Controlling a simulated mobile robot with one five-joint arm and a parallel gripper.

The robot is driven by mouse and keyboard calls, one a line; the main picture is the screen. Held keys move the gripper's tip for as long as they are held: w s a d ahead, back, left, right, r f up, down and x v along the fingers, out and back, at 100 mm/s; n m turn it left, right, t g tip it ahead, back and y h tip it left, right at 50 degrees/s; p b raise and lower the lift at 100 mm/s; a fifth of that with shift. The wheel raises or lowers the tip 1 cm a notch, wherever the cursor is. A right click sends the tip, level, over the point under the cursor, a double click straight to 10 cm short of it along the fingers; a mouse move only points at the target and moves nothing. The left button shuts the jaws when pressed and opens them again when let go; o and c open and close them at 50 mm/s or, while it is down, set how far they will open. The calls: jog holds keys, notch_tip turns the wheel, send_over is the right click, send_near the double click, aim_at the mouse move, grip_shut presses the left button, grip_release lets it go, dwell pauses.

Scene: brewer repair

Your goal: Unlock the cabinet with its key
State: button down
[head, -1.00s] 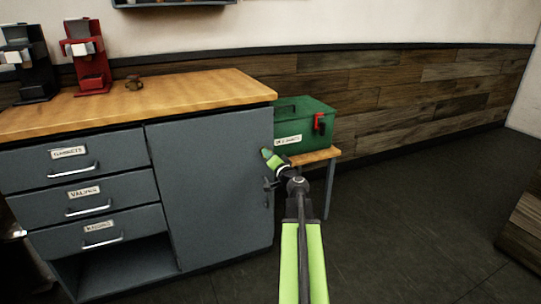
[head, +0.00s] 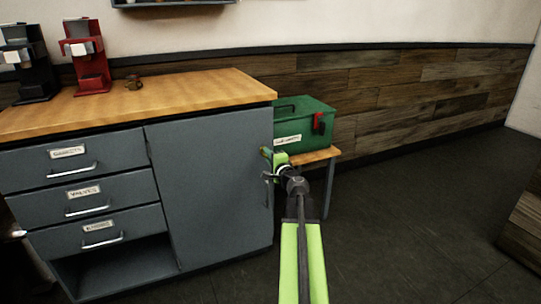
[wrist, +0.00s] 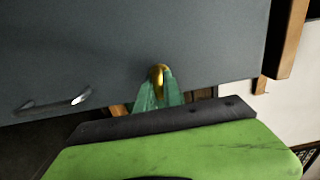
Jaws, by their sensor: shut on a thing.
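The grey cabinet (head: 208,190) has its door shut at the right end of the wooden-topped counter. My gripper (head: 267,160) is at the door's right edge, above the door handle. In the wrist view, my gripper (wrist: 158,92) has teal fingertips shut on a small gold piece that looks like the key (wrist: 158,74). The key lies against or just in front of the grey door face (wrist: 120,50); I cannot tell whether it is in the lock. The lock itself is hidden. A silver handle (wrist: 52,104) is to the left in the wrist view.
A green toolbox (head: 300,122) with a red part stands on a small wooden table (head: 318,155) right of the cabinet. Labelled drawers (head: 80,152) are on the left. A red brewer (head: 88,60) and a black brewer (head: 28,65) stand on the counter.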

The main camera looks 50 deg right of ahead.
jog(key=shift+s+d, duration=0.1)
jog(key=shift+d, duration=0.05)
dwell(0.3)
jog(key=c, duration=1.5)
grip_release()
